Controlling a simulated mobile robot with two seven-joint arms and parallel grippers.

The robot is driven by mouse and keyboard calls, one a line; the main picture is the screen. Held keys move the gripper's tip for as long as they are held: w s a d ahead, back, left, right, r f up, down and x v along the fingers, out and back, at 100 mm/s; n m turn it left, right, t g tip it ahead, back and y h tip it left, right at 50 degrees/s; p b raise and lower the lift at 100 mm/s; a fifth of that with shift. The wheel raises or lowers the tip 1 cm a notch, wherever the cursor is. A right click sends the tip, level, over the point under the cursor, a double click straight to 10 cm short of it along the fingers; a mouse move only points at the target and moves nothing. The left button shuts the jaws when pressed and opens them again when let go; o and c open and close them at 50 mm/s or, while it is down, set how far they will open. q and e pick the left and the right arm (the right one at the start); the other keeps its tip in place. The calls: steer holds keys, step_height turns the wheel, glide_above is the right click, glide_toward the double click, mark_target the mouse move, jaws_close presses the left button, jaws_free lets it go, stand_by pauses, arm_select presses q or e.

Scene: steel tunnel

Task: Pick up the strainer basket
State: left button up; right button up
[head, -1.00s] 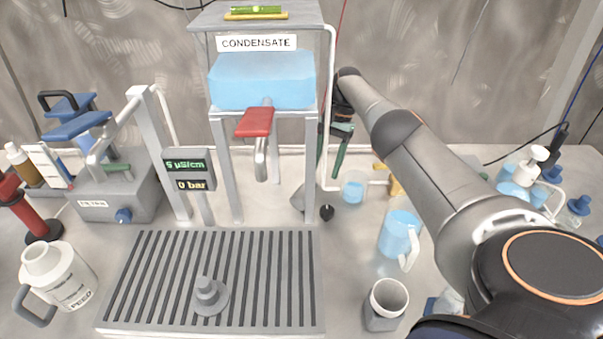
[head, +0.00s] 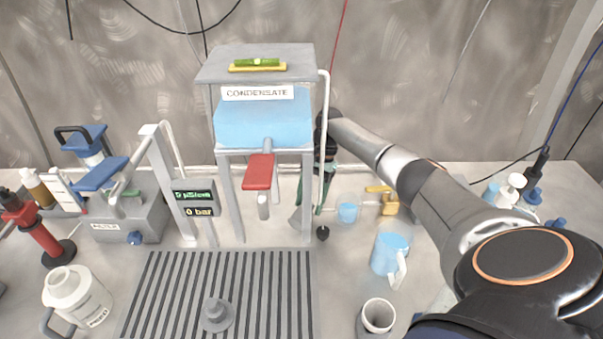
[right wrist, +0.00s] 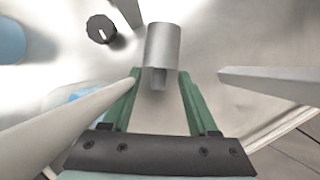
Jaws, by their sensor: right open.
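I cannot clearly recognise a strainer basket in either view. In the right wrist view a smooth grey cylinder (right wrist: 163,45) with a narrower stub lies ahead of and between my fingers; I cannot tell whether it is the basket. My right gripper (right wrist: 160,84) is open, its green fingers apart, with no visible hold on the cylinder. In the head view my right gripper (head: 320,203) reaches down beside the right side of the condensate stand (head: 228,205), partly hidden by its pipe. A grey tapered piece (head: 296,219) shows behind the stand's right leg. My left gripper is out of view.
The condensate tank (head: 262,120) has a red-handled tap (head: 258,171). A slatted grate (head: 270,285) carries a grey knobbed disc (head: 216,314). A black knob (head: 323,233) lies near the fingers.

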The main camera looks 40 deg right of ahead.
mark_target(299, 214)
steer(key=a, duration=0.1)
steer(key=s+a+p, duration=0.1)
steer(key=a, duration=0.1)
steer(key=a+p, duration=0.1)
steer(key=a, duration=0.1)
steer(key=shift+s+f, duration=0.2)
steer(key=shift+f, duration=0.4)
steer(key=shift+c, duration=0.2)
jaws_close()
